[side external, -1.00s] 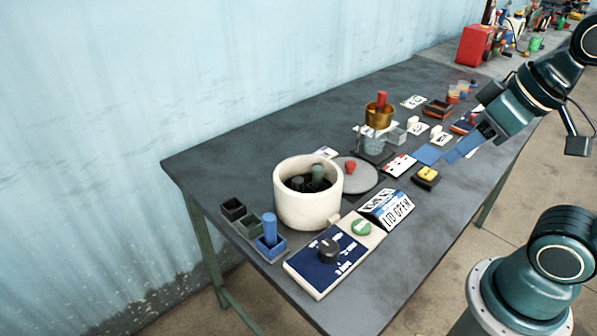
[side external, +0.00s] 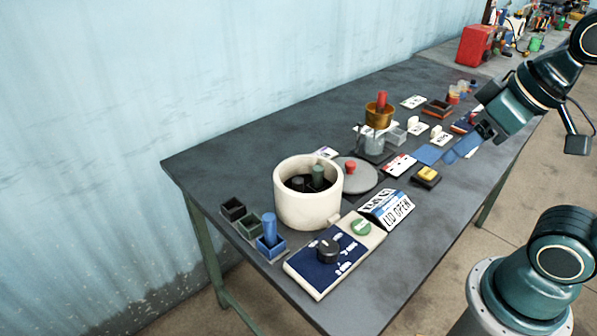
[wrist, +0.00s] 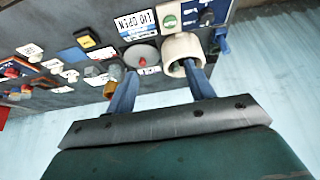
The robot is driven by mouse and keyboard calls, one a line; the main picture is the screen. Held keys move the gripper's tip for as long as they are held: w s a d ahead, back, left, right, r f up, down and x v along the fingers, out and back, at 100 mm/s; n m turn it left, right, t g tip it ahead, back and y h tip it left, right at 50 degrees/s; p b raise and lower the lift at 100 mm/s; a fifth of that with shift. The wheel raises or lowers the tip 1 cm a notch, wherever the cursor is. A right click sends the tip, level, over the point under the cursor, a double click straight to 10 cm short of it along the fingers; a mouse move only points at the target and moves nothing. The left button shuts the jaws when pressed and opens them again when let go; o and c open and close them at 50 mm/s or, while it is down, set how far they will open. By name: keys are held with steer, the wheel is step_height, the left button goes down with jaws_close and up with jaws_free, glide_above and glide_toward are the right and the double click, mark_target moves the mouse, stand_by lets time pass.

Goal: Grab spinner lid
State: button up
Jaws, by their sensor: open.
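The spinner lid is a grey disc (side external: 364,180) with a red knob (side external: 350,167). It lies on the table beside the cream spinner pot (side external: 308,205). The pot is uncovered, with dark and green tubes inside. In the wrist view the lid (wrist: 141,55) shows left of the pot (wrist: 183,48), between the blue fingers. My gripper (side external: 459,151) is open and empty, above the right side of the table and well apart from the lid. Its two spread fingers also show in the wrist view (wrist: 160,70).
A control panel with a black dial (side external: 328,250) and a "LID OPEN" sign (side external: 387,208) stand in front of the pot. A yellow button (side external: 426,174) is right of them. A stand with a brass funnel (side external: 379,116) rises behind the lid. The table's far left is clear.

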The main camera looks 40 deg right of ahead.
steer(key=n+g, duration=0.6)
steer(key=n, duration=0.9)
glide_above(351, 162)
step_height(351, 162, down, 10)
steer(key=shift+w+d+f, duration=0.1)
steer(key=shift+w+f, duration=0.1)
steer(key=shift+f, duration=0.2)
step_height(351, 162, down, 9)
steer(key=shift+r, duration=0.2)
steer(key=shift+s+f, duration=0.1)
steer(key=shift+f, duration=0.05)
